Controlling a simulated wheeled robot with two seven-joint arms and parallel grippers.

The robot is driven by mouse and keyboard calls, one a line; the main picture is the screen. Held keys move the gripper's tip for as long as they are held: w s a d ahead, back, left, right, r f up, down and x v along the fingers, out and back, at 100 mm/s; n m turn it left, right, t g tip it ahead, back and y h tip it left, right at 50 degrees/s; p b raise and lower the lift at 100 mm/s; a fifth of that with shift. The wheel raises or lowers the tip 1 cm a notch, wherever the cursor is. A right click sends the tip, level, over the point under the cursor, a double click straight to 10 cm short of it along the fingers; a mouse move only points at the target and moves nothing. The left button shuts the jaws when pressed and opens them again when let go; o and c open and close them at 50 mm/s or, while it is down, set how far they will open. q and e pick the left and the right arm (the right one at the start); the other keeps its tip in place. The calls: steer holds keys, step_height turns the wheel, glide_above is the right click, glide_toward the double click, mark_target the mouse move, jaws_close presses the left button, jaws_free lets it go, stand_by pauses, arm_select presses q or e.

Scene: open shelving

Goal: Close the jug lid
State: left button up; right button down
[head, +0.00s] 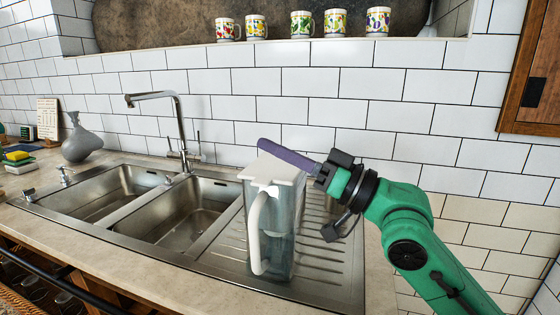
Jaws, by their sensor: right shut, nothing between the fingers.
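The jug (284,228) is a clear, tall container with a white handle (256,232) on its front left side. It stands upright on the ribbed drainboard of the sink. Its white lid (272,171) lies roughly flat across the top; I cannot tell whether it sits fully down on the rim. My right gripper (264,146) reaches in from the right with its purple fingers shut and empty. The fingers lie just above and behind the lid's far edge, pointing left; whether they touch it is unclear. My left gripper is out of view.
The double steel sink (180,222) and tall faucet (178,125) are left of the jug. A grey vase (80,144) stands farther left, near sponges (17,158). Several mugs (302,24) line a ledge above. A wooden cabinet (535,80) hangs at the upper right.

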arm_select(q)
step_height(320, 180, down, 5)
steer(key=b, duration=0.3)
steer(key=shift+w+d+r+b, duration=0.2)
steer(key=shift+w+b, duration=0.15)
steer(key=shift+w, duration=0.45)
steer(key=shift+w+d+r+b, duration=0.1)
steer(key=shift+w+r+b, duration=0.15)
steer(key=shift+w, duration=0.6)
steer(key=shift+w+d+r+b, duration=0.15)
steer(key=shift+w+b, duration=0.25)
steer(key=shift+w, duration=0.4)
arm_select(e)
steer(key=shift+n+g+y, duration=0.3)
steer(key=shift+n, duration=0.3)
steer(key=shift+s+a+f, duration=0.1)
steer(key=shift+s+f, duration=0.1)
steer(key=shift+f, duration=0.75)
steer(key=shift+s+a+f, duration=0.1)
steer(key=shift+s+f, duration=0.1)
steer(key=shift+f, duration=0.75)
steer(key=shift+s+a+f, duration=0.1)
steer(key=shift+s+f, duration=0.1)
steer(key=shift+f, duration=0.75)
steer(key=shift+f, duration=0.1)
